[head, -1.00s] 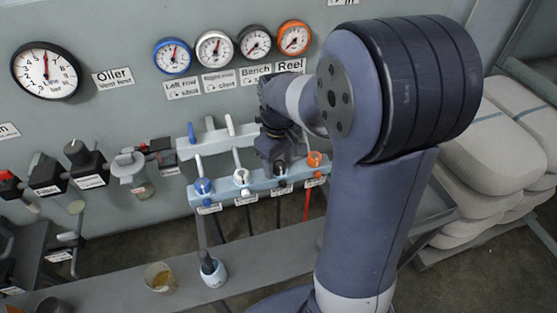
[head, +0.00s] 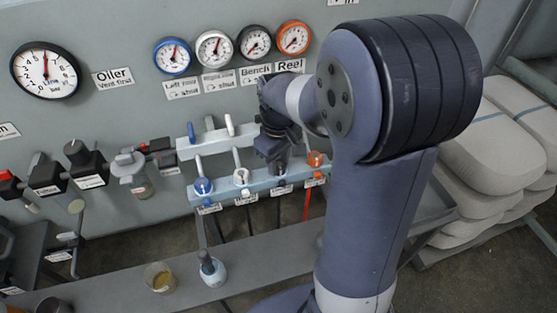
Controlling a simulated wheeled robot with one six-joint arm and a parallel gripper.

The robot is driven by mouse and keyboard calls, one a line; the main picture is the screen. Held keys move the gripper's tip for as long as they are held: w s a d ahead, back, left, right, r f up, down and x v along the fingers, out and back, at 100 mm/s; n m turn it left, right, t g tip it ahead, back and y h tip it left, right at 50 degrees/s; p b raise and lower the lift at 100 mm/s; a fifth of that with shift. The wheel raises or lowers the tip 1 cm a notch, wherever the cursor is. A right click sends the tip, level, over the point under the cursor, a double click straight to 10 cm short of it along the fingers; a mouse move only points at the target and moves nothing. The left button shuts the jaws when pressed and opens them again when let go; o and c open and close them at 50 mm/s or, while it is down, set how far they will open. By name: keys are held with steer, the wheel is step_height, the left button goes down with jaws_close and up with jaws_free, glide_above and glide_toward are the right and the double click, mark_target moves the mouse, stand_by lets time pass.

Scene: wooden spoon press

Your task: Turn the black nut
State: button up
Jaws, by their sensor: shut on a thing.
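The black nut (head: 281,168) sits on the pale blue manifold bar (head: 220,192), between the white nut (head: 241,177) and the orange nut (head: 315,159). A blue nut (head: 203,186) is at the bar's left end. My gripper (head: 277,158) reaches down to the black nut from above and is shut on it. The jaws hide much of the nut, so its exact angle cannot be told.
Blue, white, black and orange-rimmed gauges (head: 255,42) hang on the panel above. A shelf (head: 115,290) below carries a cup of amber liquid (head: 159,278) and a small bottle (head: 212,271). Stacked sacks (head: 490,150) lie at the right.

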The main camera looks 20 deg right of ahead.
mark_target(279, 164)
steer(key=m, duration=0.6)
steer(key=shift+m, duration=0.4)
steer(key=m, duration=0.6)
steer(key=shift+d+p, duration=0.1)
steer(key=shift+p, duration=0.3)
steer(key=shift+m, duration=0.3)
steer(key=o, duration=1)
steer(key=shift+c, duration=0.2)
step_height(279, 164, up, 11)
steer(key=shift+f, duration=0.25)
